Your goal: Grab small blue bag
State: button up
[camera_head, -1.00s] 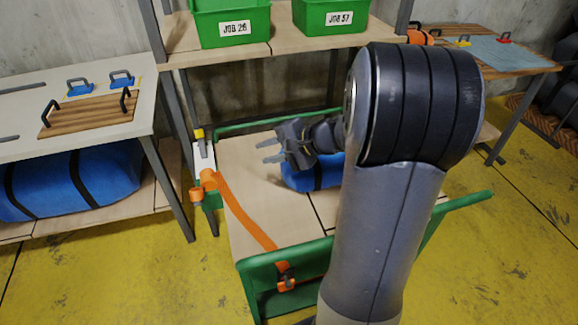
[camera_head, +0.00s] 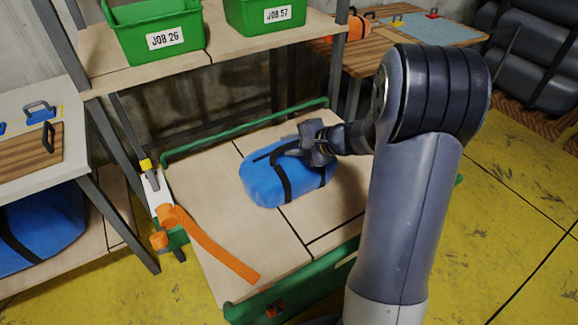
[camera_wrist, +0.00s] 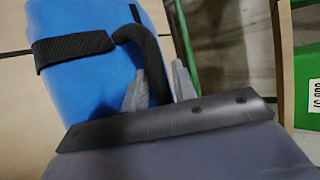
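The small blue bag (camera_head: 262,188) lies on the wooden deck of a green-framed cart (camera_head: 215,195). It has black straps and a black handle. My gripper (camera_head: 296,149) is at the upper right of the bag in the head view, and it hides part of the bag's top. In the wrist view, the black handle (camera_wrist: 152,66) passes between the two grey fingers of my gripper (camera_wrist: 158,84). The fingers stand apart on either side of it, with a small gap showing. The blue bag (camera_wrist: 88,75) fills the left of that view.
An orange strap (camera_head: 205,245) lies along the cart's left side. Green bins (camera_head: 130,40) stand on the shelf above. A larger blue bag (camera_head: 40,228) lies under the left table. Yellow floor is open at the right.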

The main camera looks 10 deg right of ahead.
jog(key=shift+c, duration=0.4)
grip_shut()
dwell(0.8)
jog(key=shift+r, duration=0.15)
